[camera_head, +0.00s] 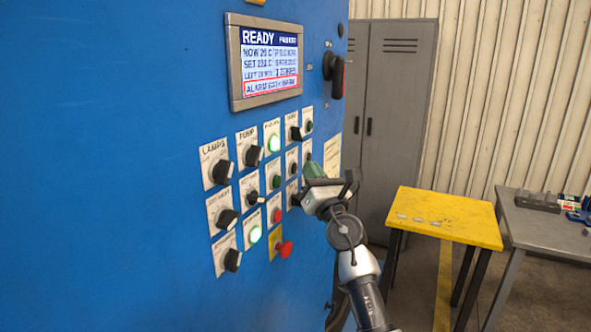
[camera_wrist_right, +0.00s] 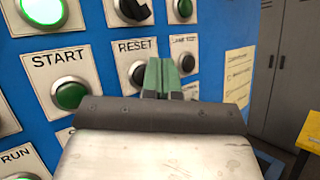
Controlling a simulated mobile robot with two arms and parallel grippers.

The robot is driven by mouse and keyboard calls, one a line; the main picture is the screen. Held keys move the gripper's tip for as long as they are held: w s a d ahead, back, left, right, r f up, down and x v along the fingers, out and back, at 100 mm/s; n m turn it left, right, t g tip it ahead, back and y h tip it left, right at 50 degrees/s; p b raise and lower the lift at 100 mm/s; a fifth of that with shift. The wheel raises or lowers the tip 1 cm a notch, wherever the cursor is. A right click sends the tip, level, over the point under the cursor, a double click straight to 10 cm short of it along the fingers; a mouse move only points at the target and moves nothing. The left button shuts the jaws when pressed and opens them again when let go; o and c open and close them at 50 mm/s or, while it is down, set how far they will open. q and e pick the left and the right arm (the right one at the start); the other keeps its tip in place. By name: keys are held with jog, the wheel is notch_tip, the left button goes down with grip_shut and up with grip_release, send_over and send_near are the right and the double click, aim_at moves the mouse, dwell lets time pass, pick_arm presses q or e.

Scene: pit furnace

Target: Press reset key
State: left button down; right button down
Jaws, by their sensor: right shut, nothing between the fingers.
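The reset key is a dark round button (camera_wrist_right: 138,75) on a white plate marked RESET in the right wrist view. It sits right of the green START button (camera_wrist_right: 70,94) on the blue panel. In the head view the key (camera_head: 292,169) is small, left of my right gripper. My right gripper (camera_head: 314,171) is shut and empty, with green fingertips pointing at the panel. In the right wrist view the fingertips (camera_wrist_right: 163,76) overlap the right edge of the reset plate. I cannot tell whether they touch it. My left gripper is not in view.
A screen (camera_head: 268,62) reading READY is above several knobs and buttons. A red mushroom button (camera_head: 285,249) on a yellow plate sits at the lower right of the rows. A yellow table (camera_head: 445,215), a grey table (camera_head: 545,230) and a grey locker (camera_head: 395,110) stand to the right.

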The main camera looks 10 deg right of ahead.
jog(key=shift+a, duration=0.1)
dwell(0.7)
jog(key=shift+w+a, duration=0.25)
jog(key=shift+a, duration=0.05)
jog(key=shift+w+a, duration=0.2)
jog(key=shift+a, duration=0.1)
dwell(0.7)
jog(key=shift+s+d, duration=0.1)
jog(key=shift+d, duration=0.05)
jog(key=shift+s+d+p, duration=0.4)
jog(key=shift+d+p, duration=0.05)
jog(key=shift+d, duration=0.05)
dwell(0.3)
jog(key=s+d, duration=0.1)
jog(key=d+p, duration=0.1)
jog(key=s+d+p, duration=0.1)
jog(key=d, duration=0.1)
jog(key=shift+s+d, duration=0.1)
jog(key=shift+s, duration=0.25)
